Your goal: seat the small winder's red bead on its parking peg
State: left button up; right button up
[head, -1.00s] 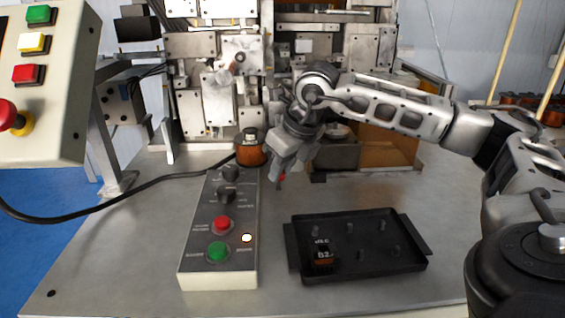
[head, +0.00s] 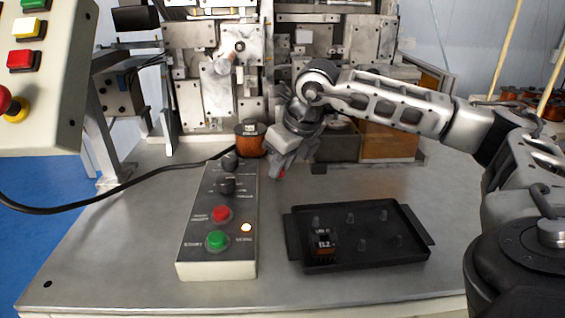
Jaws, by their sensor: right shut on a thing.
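The winder (head: 225,75) stands at the back of the bench, a metal frame with plates. My right gripper (head: 275,167) points down in front of it, right of the control box's far end. It is shut on a small red bead (head: 282,173), of which only a speck shows at the fingertips. Any thread on the bead is too small to make out. I cannot pick out the parking peg; the gripper and arm cover part of the winder's front. My left gripper is not in view.
A control box (head: 190,245) with knobs, buttons and a lit lamp lies in front. A copper spool (head: 250,142) stands behind it. A black tray (head: 370,260) with several pegs holds one labelled spool (head: 322,243). A button panel (head: 45,95) rises at left. Bench between tray and winder is clear.

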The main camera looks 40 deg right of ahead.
jog(key=shift+f+b, duration=0.55)
jog(key=shift+f, duration=0.1)
jog(key=o, duration=1)
